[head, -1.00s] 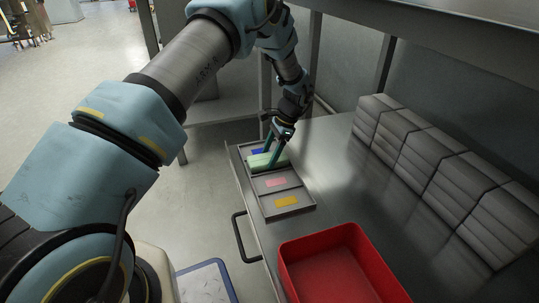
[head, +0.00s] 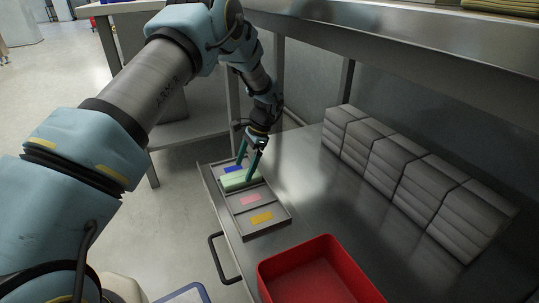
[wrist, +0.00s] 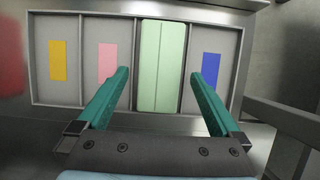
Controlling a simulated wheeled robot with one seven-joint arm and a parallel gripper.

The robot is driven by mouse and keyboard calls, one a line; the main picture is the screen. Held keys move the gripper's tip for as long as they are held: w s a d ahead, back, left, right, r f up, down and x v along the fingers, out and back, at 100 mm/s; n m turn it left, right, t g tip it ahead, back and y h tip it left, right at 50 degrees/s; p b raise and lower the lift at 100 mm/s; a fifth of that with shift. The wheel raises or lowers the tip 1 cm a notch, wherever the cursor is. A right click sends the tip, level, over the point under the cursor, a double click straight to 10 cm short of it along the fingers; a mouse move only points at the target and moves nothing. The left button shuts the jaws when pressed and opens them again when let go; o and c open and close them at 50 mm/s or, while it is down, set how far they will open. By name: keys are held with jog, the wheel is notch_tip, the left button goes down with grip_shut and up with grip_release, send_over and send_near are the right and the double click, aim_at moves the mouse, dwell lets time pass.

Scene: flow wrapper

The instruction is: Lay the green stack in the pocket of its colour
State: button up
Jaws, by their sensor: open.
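The pale green stack (head: 238,181) lies flat in a pocket of the grey tray (head: 275,229), between the pocket with the blue patch (head: 233,169) and the one with the pink patch (head: 250,199). The wrist view shows the stack (wrist: 162,62) filling its pocket, so any colour patch beneath it is hidden. My gripper (head: 245,172) is over the stack with its teal fingers spread. In the wrist view, my gripper (wrist: 160,74) is open, one finger on each side of the stack, with small gaps showing. The stack appears released.
A pocket with a yellow patch (head: 261,218) is empty, as are the pink and blue ones. A red bin (head: 312,280) stands at the front. Several grey stacked blocks (head: 400,175) line the wall at right. A shelf (head: 400,32) overhangs the back.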

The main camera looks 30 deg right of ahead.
jog(key=v, duration=0.3)
jog(key=shift+p, duration=0.35)
jog(key=s+d+p, duration=0.1)
jog(key=d, duration=1)
jog(key=shift+s+d+f+p, duration=0.2)
jog(key=shift+d+f+p, duration=0.1)
jog(key=shift+f+p, duration=0.15)
